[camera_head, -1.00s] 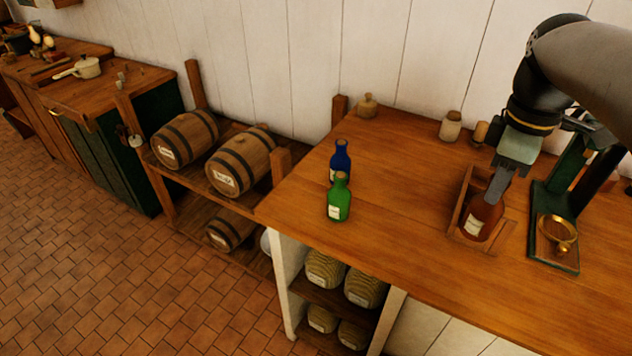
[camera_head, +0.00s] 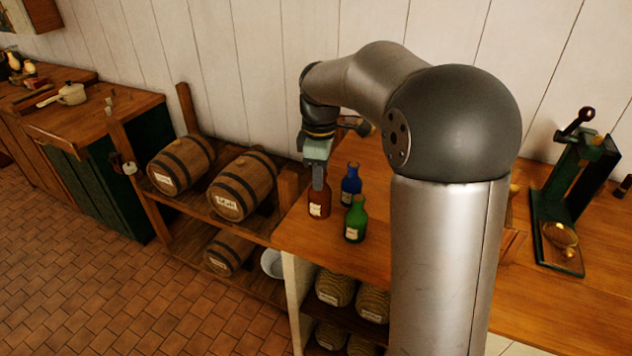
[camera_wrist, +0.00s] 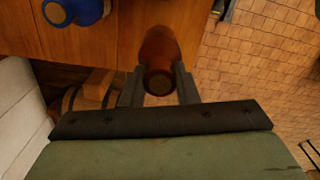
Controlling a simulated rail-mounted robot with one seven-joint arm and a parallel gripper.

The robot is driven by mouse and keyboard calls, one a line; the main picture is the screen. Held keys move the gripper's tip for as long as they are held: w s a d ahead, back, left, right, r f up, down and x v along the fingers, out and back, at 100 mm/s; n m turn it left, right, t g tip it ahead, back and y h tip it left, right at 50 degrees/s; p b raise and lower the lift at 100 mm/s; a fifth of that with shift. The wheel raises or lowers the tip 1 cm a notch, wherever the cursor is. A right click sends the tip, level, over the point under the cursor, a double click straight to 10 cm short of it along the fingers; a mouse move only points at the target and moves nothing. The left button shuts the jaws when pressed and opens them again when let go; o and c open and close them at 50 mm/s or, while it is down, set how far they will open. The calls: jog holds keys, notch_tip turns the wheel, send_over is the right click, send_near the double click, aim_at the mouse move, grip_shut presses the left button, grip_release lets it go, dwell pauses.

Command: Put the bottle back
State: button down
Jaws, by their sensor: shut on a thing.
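A brown bottle (camera_head: 319,204) with a pale label is upright at the left end of the wooden counter (camera_head: 345,255). My gripper (camera_head: 318,182) is shut on its upper part from above. In the wrist view the brown bottle (camera_wrist: 160,55) shows between the two fingers. I cannot tell whether its base touches the counter. A blue bottle (camera_head: 351,185) and a green bottle (camera_head: 356,220) stand upright just to its right. The wooden crate is mostly hidden behind my arm; only an edge of it (camera_head: 512,243) shows.
A green stand with a brass ring (camera_head: 560,235) is at the right of the counter. Barrels (camera_head: 241,185) lie on a rack left of the counter, beyond its edge. The blue bottle (camera_wrist: 75,10) is close to my gripper in the wrist view.

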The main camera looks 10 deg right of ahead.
jog(key=shift+w+a+f, duration=0.15)
jog(key=shift+w+f, duration=0.25)
jog(key=shift+f, duration=0.1)
jog(key=f, duration=0.2)
jog(key=shift+w+f, duration=0.25)
jog(key=shift+f, duration=0.5)
jog(key=shift+f, duration=0.2)
jog(key=c, duration=1.1)
grip_release()
